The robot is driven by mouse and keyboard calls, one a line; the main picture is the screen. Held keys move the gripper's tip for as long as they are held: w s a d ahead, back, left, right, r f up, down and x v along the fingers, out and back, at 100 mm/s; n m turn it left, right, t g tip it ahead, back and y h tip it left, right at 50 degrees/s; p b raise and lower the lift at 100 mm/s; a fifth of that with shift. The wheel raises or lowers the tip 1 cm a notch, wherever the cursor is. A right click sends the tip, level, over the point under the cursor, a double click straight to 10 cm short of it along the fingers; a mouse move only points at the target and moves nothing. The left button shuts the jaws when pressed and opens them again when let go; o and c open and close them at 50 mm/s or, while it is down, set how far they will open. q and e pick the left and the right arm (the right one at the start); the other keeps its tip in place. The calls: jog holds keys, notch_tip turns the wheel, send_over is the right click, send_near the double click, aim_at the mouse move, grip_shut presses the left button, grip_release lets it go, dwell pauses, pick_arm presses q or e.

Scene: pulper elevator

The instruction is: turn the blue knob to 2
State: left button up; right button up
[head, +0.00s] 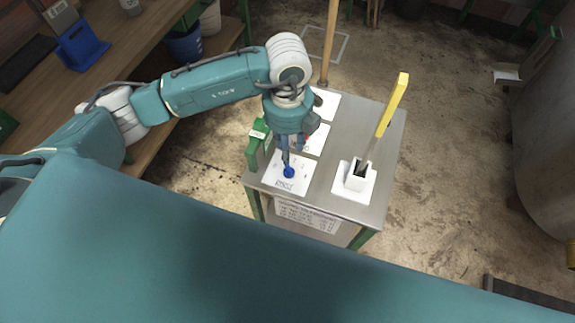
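The blue knob (289,172) sits on a white panel (299,187) at the near left part of a grey metal table. My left gripper (286,158) points down right above the knob, with its fingers at or just behind it. I cannot tell whether the fingers touch the knob or how far apart they are. The marks around the knob are too small to read, so its setting is unclear. My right gripper is not in view.
The table (388,150) also holds a yellow lever (392,105) in a white base, more white panels, and a green block (257,150) close left of my gripper. A wooden bench (110,40) stands left.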

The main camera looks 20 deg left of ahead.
aim_at(288, 169)
pick_arm(q)
notch_tip(288, 169, down, 11)
jog(key=shift+a+r+p, duration=0.1)
jog(key=shift+p, duration=0.9)
jog(key=shift+c, duration=0.5)
grip_shut()
